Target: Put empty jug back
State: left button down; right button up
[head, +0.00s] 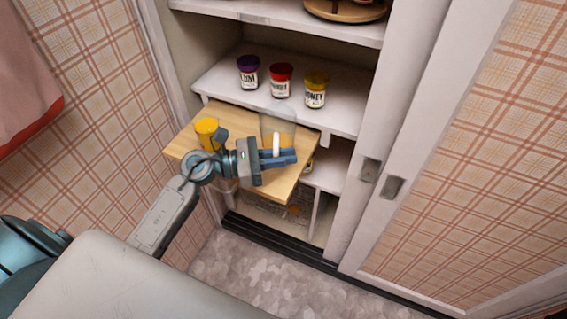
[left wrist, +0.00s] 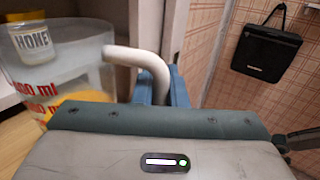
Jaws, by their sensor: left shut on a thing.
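The jug (head: 280,125) is clear with a white handle and stands upright at or just above the right part of the wooden pull-out board (head: 232,122). In the left wrist view the jug (left wrist: 65,68) shows red ml marks, and its white handle (left wrist: 146,64) runs down between my fingers. My left gripper (head: 283,158) is shut on the handle. I cannot tell whether the jug's base touches the board. The jug's inside looks clear, with a yellow-orange shape showing through it low down. My right gripper is not in view.
An orange cup (head: 207,129) stands on the board's left. On the shelf (head: 222,83) behind stand jars with purple (head: 248,70), red (head: 281,80) and yellow (head: 316,88) lids. A sliding door (head: 455,160) is at the right. A black box (left wrist: 266,47) hangs on the wall.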

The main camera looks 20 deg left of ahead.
pick_arm(q)
notch_tip(320, 180, down, 2)
jog(key=shift+f, duration=0.55)
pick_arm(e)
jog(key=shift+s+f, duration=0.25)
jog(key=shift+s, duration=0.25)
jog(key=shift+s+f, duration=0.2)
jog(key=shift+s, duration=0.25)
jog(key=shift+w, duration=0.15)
pick_arm(q)
jog(key=shift+f, duration=0.1)
jog(key=c, duration=1.5)
grip_release()
jog(key=shift+o, duration=0.2)
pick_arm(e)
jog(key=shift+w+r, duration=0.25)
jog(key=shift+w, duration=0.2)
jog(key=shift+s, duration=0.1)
